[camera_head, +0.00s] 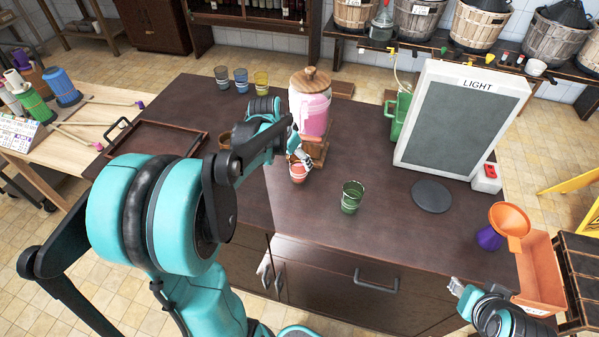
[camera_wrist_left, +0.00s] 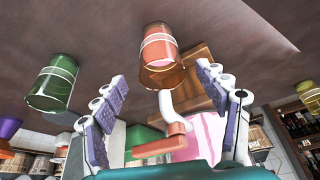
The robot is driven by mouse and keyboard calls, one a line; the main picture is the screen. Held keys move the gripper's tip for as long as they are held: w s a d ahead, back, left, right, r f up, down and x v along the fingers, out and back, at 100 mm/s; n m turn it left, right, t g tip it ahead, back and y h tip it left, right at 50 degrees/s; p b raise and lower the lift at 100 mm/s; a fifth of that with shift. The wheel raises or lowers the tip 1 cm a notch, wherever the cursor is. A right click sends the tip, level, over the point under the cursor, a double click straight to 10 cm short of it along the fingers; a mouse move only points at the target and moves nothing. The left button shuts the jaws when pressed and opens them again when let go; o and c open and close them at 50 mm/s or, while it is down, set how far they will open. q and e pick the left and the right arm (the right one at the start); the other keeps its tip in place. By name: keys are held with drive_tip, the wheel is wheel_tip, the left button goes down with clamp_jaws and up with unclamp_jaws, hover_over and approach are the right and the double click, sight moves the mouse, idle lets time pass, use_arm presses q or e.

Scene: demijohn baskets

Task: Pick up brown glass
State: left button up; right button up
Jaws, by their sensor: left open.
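A reddish-orange glass with pale bands (camera_head: 298,173) stands on the dark counter in front of the pink drink dispenser (camera_head: 312,113). In the left wrist view this glass (camera_wrist_left: 161,60) appears between and beyond the spread fingers, apart from them. My left gripper (camera_head: 297,157) is open and empty, just behind the glass in the head view. A brown-amber glass (camera_head: 225,140) stands farther left, partly hidden by my left arm. A green glass (camera_head: 351,197) stands to the right. My right gripper (camera_head: 455,287) is at the lower right, far from the glasses; its jaw opening is unclear.
Grey (camera_head: 221,77), blue (camera_head: 241,80) and yellow (camera_head: 260,82) glasses stand at the back left. A brown tray (camera_head: 150,140) lies left. A LIGHT panel (camera_head: 460,118), black disc (camera_head: 431,196) and orange funnel (camera_head: 510,222) are right. The front middle of the counter is clear.

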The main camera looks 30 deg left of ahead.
use_arm(q)
drive_tip(key=b+x, duration=0.1)
drive_tip(key=x, duration=0.2)
drive_tip(key=b+x, duration=0.2)
drive_tip(key=x, duration=0.2)
drive_tip(key=shift+s+a+f, duration=0.1)
drive_tip(key=shift+s+f, duration=0.05)
drive_tip(key=shift+s, duration=0.05)
drive_tip(key=c, duration=1.5)
